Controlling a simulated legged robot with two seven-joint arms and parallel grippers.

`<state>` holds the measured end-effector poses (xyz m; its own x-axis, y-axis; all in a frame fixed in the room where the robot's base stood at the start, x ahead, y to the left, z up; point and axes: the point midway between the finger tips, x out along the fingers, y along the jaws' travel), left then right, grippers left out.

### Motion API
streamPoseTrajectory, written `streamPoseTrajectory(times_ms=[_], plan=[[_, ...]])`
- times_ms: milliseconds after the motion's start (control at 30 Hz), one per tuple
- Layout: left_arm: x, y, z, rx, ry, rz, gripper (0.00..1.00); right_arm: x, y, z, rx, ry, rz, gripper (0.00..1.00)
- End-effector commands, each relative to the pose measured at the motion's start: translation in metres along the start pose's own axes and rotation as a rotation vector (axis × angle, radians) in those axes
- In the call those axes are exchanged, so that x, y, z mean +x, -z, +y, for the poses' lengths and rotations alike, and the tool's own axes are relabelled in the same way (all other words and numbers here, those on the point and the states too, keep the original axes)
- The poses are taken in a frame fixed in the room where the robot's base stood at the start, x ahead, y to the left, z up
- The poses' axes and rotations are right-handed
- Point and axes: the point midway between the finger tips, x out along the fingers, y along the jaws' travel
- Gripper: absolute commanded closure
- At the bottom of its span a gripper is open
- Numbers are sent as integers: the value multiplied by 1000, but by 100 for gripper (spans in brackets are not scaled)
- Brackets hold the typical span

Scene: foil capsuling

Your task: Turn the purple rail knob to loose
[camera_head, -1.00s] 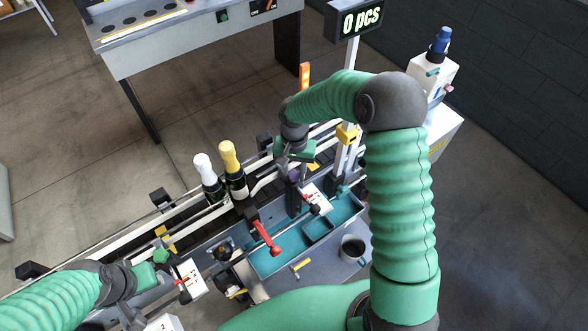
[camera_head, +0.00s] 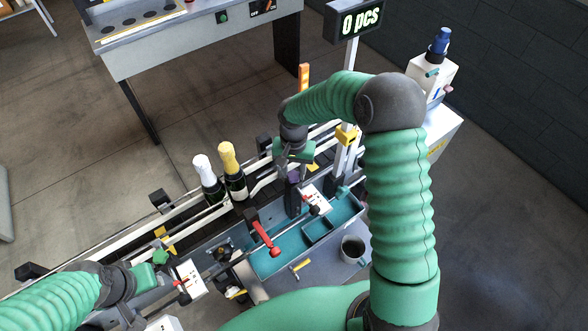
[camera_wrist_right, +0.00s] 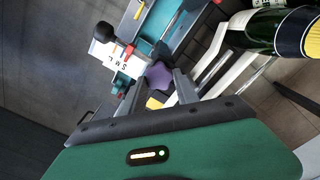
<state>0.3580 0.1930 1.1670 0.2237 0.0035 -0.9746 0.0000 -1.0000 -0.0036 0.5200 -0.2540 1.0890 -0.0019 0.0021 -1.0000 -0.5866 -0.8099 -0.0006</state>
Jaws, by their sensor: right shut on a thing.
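The purple rail knob (camera_wrist_right: 158,75) is star-shaped and sits between the two fingers of my right gripper (camera_wrist_right: 158,88), which is shut on it. In the head view only a bit of the purple knob (camera_head: 293,176) shows below my right gripper (camera_head: 287,165), beside the conveyor rail. A white card with letters (camera_wrist_right: 105,55) lies next to the knob, with a dark-knobbed lever near it. My left gripper (camera_head: 150,268) is at the lower left, near another white card. Its fingers are too small and partly hidden to judge.
Two bottles, one white-topped (camera_head: 207,178) and one gold-topped (camera_head: 232,172), stand on the conveyor left of my right gripper.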

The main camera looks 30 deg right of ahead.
Motion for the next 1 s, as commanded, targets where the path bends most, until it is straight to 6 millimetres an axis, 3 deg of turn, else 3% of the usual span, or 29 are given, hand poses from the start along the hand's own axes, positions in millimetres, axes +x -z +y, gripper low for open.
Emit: streamPoseTrajectory(times_ms=[433, 467, 600, 1000], plan=[[0, 0, 0, 0, 0, 0, 64, 2, -6, 0, -2, -6, -15, 100], [0, 0, 0, 0, 0, 0, 64, 2, -6, 0, -2, -5, -14, 60], [0, 0, 0, 0, 0, 0, 64, 2, -4, 0, -2, -4, -10, 42], [4, -1, 0, 0, 0, 0, 64, -6, 1, 0, 1, -1, -4, 42]])
